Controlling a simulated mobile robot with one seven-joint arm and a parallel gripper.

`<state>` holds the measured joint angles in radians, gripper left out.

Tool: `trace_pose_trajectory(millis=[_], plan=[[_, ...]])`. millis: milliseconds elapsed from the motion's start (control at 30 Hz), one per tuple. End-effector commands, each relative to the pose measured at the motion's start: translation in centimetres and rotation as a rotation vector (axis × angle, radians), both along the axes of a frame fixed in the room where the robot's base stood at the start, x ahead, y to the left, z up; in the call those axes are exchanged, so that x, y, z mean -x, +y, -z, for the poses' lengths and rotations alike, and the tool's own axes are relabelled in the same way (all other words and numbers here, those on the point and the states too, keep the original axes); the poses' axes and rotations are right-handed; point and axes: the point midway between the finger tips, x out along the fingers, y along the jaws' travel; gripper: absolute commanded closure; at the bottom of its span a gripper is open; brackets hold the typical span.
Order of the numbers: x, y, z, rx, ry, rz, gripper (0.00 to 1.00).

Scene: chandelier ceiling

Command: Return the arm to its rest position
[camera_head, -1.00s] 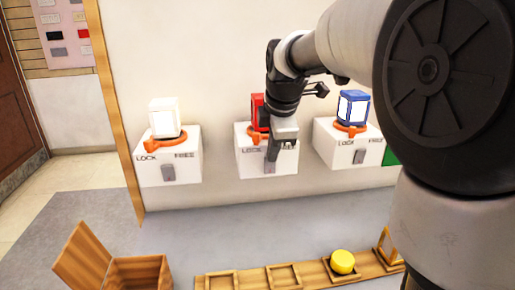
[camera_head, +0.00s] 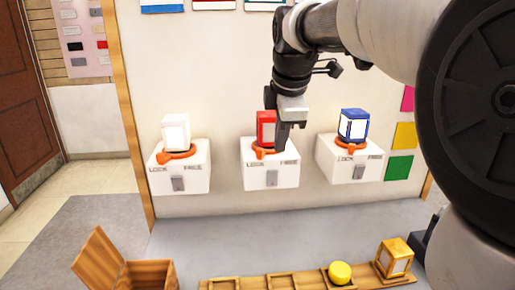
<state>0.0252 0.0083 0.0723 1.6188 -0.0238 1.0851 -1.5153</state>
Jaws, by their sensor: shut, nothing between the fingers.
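My gripper (camera_head: 291,140) points down, shut and empty. In the picture it overlaps the right side of the red lantern (camera_head: 266,128) on the middle white box (camera_head: 270,178); I cannot tell whether they touch. My arm bends in from the right and covers much of the right side of the view.
A white lantern (camera_head: 176,131) and a blue lantern (camera_head: 353,124) sit in orange rings on the left and right boxes. Below are an open wooden crate (camera_head: 148,274), a wooden rack (camera_head: 250,284), a yellow round piece (camera_head: 340,273) and a yellow lantern (camera_head: 394,257). Grey floor lies between.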

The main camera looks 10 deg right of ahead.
Motion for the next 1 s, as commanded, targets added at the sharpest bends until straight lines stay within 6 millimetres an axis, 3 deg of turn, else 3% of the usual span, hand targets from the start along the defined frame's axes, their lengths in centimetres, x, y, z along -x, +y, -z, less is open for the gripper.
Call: trace_pose_trajectory(millis=[467, 567, 667, 800, 1000], plan=[[0.7, -0.1, -0.4, -0.012, -0.002, 0.03, 1.0], [3.2, -0.2, -0.3, -0.065, -0.009, 0.152, 1.0], [7.6, -0.6, 0.5, -0.171, -0.023, 0.383, 1.0], [13.9, -1.2, 3.0, -0.343, -0.041, 0.737, 1.0], [20.0, -1.6, 6.8, -0.533, -0.051, 1.101, 1.0]])
